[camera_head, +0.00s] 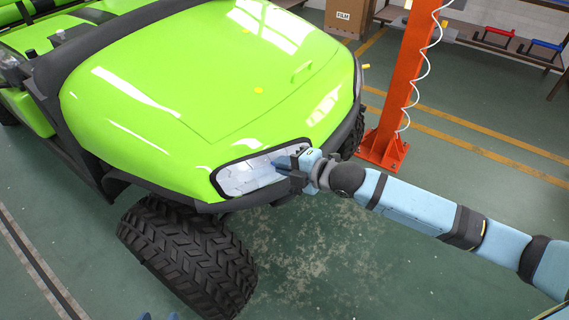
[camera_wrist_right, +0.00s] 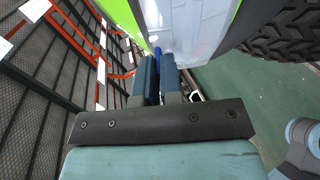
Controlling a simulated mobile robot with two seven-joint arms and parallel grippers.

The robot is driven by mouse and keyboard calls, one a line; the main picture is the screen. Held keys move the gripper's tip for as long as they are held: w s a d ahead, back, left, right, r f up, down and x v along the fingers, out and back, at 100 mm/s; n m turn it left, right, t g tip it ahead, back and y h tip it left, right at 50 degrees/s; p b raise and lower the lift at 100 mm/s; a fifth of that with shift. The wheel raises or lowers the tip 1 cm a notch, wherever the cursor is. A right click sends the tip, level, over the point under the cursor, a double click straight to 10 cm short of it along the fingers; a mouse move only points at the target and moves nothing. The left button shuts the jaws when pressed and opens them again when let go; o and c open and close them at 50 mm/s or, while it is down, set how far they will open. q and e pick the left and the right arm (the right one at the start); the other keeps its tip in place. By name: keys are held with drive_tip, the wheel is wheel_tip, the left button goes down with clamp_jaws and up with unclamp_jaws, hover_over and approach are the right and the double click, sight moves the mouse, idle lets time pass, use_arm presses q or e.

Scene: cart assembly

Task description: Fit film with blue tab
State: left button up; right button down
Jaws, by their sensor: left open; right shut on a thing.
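The green cart's headlight (camera_head: 245,178) is a pale panel in a black surround at the cart's front corner. My right gripper (camera_head: 285,164) is at the right part of this panel. In the right wrist view its two blue fingers (camera_wrist_right: 158,85) are closed around a narrow blue piece, seemingly the blue tab (camera_wrist_right: 157,54). A pale, glossy film-like surface (camera_wrist_right: 190,28) lies just beyond the tab; I cannot tell film from lamp cover there, or whether it lies flush. My left gripper (camera_head: 159,316) shows only as two blue tips, apart and empty, at the bottom edge.
A black tyre (camera_head: 190,255) stands below the headlight. An orange post (camera_head: 398,85) with a coiled white cable is right of the cart. A carton marked FILM (camera_head: 350,16) and a rack with red (camera_head: 497,33) and blue (camera_head: 546,45) handles are behind. The green floor in front is clear.

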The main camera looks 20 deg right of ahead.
drive_tip(key=shift+w, duration=0.25)
drive_tip(key=shift+w+a+f, duration=0.15)
drive_tip(key=shift+w+f, duration=0.05)
drive_tip(key=shift+w, duration=0.1)
drive_tip(key=c, duration=1.2)
unclamp_jaws()
